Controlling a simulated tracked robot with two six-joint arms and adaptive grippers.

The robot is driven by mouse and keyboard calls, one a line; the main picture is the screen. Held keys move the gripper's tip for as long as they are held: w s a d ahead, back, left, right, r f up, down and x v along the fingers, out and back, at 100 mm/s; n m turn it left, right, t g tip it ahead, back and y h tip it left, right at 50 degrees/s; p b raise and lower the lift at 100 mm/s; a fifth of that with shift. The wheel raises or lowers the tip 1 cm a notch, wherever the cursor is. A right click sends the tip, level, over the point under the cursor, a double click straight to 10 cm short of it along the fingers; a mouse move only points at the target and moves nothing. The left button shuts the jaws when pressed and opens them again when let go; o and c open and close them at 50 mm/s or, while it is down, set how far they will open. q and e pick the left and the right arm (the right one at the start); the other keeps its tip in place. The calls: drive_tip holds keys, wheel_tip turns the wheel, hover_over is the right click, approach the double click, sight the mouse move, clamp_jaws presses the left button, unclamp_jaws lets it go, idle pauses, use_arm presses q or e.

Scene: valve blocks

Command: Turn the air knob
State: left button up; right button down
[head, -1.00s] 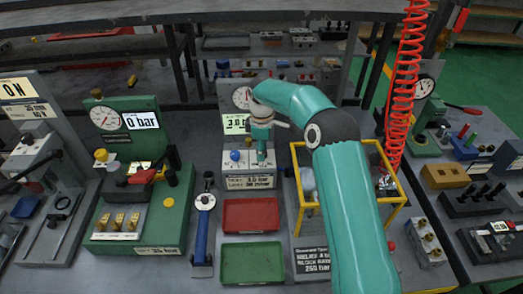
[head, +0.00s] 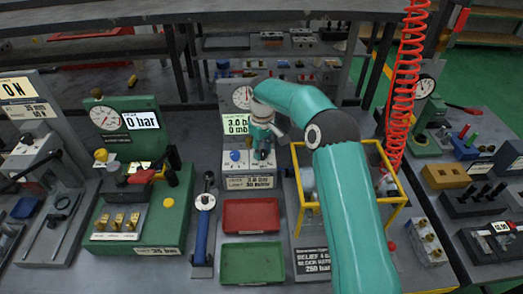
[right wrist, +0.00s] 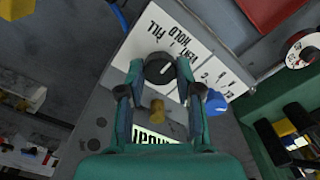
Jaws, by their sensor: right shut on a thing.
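The air knob is a round black knob (right wrist: 158,68) on a white plate lettered FILL, VENT and HOLD in the right wrist view. My right gripper (right wrist: 158,76) has its two fingers on either side of the knob and is shut on it. In the head view my right gripper (head: 262,155) reaches down onto the grey valve block (head: 229,170) and hides the knob. The block's screen (head: 236,124) reads about 3.0, partly covered by my wrist, with a dial gauge (head: 240,97) above it. My left gripper is not in view.
A blue knob (head: 236,156) sits left of my gripper on the same block; it also shows in the right wrist view (right wrist: 214,104). Red (head: 251,216) and green (head: 252,263) trays lie in front. A yellow frame (head: 398,190) stands right, close to my arm.

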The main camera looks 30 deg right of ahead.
sight(262, 152)
drive_tip(key=shift+w+r, duration=0.1)
idle(0.4)
drive_tip(key=c, duration=0.8)
unclamp_jaws()
drive_tip(key=shift+o, duration=0.2)
wheel_tip(262, 152, up, 12)
drive_tip(key=shift+f, duration=0.2)
